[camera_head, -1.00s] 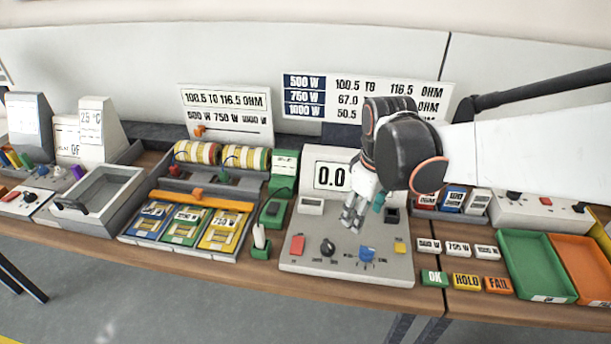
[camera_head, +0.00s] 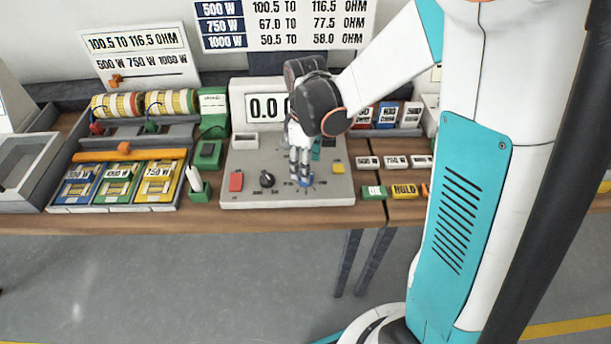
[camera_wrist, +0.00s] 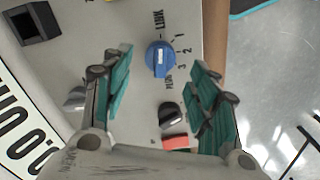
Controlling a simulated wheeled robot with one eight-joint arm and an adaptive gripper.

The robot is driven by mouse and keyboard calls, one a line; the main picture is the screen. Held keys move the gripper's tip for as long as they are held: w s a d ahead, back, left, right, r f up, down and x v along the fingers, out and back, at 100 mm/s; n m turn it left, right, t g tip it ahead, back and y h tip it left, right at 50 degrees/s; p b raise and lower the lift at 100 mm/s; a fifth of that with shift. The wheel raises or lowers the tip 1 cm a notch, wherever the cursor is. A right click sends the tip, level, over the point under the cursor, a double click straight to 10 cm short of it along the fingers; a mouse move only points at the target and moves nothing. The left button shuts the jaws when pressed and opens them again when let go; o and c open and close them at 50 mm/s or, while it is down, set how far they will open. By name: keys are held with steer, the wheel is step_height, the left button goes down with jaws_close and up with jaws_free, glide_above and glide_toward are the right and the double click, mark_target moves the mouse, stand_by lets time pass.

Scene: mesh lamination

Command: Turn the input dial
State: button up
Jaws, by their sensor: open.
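The grey meter panel (camera_head: 263,194) carries a blue dial (camera_head: 308,184) and a black dial (camera_head: 267,179). I cannot read which dial is marked input. My gripper (camera_head: 300,178) points down at the blue dial, partly hiding it. In the wrist view, my gripper's (camera_wrist: 163,62) fingers are spread, one on either side of the blue dial, with no clear contact.
A red button (camera_head: 236,181) and a yellow button (camera_head: 337,168) sit on the panel. The display (camera_head: 268,107) behind my gripper reads zero. OK (camera_head: 373,192) and HOLD (camera_head: 404,190) blocks lie to the right. A green holder (camera_head: 200,190) stands close at left.

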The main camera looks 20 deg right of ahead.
steer(key=shift+f+b, duration=0.65)
steer(key=shift+f, duration=1.7)
steer(key=c, duration=1.1)
